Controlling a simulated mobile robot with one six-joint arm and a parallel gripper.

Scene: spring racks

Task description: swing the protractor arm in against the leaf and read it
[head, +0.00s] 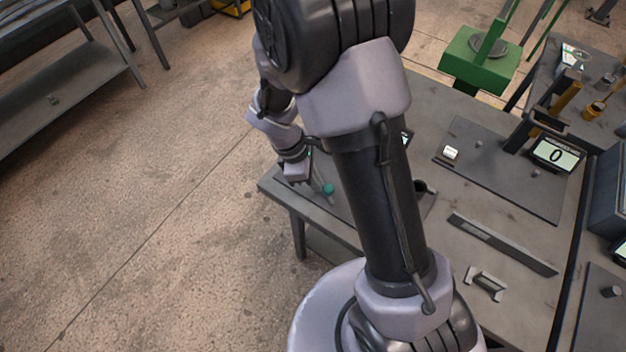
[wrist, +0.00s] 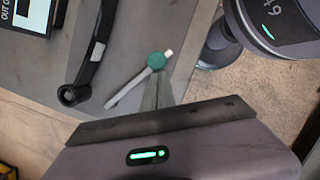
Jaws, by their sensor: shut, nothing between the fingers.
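In the wrist view a pale, thin pointer with a round teal knob (wrist: 156,60), which looks like the protractor arm, lies slanted on the grey bench top. A dark strip with a round eye at its lower end (wrist: 84,75), which looks like the leaf, lies to its left; a gap shows between them. My gripper (wrist: 160,76) is shut and empty, its fingertips close below the teal knob; I cannot tell whether they touch it. In the head view my gripper (head: 304,180) is at the bench's left corner, beside the teal knob (head: 328,188). My arm hides the leaf there.
A display (wrist: 30,16) with cut-off text stands beyond the leaf. In the head view, a plate (head: 530,192) with a display reading 0 (head: 556,154), a dark bar (head: 500,245) and a metal bracket (head: 487,284) occupy the right side. Open floor (head: 150,210) lies left of the bench.

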